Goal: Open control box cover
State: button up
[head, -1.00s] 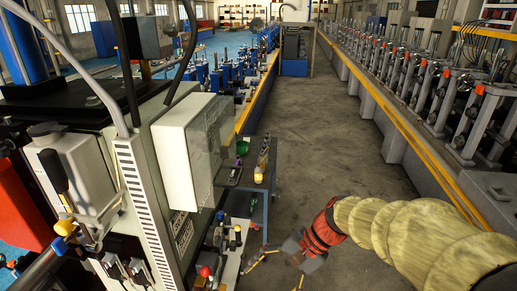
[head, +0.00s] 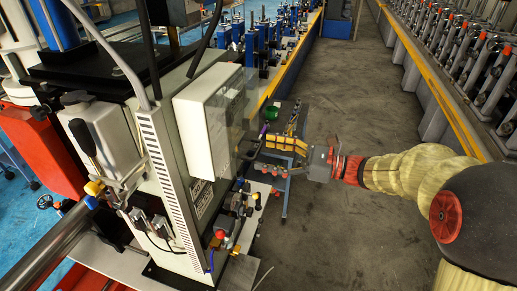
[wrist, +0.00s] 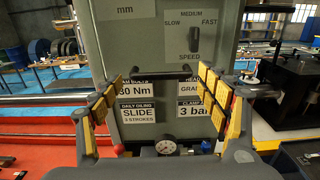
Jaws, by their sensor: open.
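The control box (head: 195,118) is a pale box on the side of the grey machine cabinet, with a clear cover (head: 236,112) on its front. The cover looks closed. In the wrist view the grey panel (wrist: 150,45) faces me, with a speed knob and printed labels. A dark horizontal bar (wrist: 158,76), which looks like a handle, crosses the panel between my fingers. My gripper (head: 266,153) is open and empty, to the right of and lower than the box in the head view. Its yellow-padded fingers stand either side of the bar in the wrist view (wrist: 157,88); contact is not visible.
A pressure gauge (wrist: 167,147) shows low in the wrist view. Rows of roller stands (head: 480,75) line the right. The floor (head: 345,110) between the machine lines is clear.

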aim_at(258, 149)
jog(key=shift+x, duration=1.6)
jog(key=shift+c, duration=0.7)
jog(key=shift+p, duration=0.3)
jog(key=c, duration=1.3)
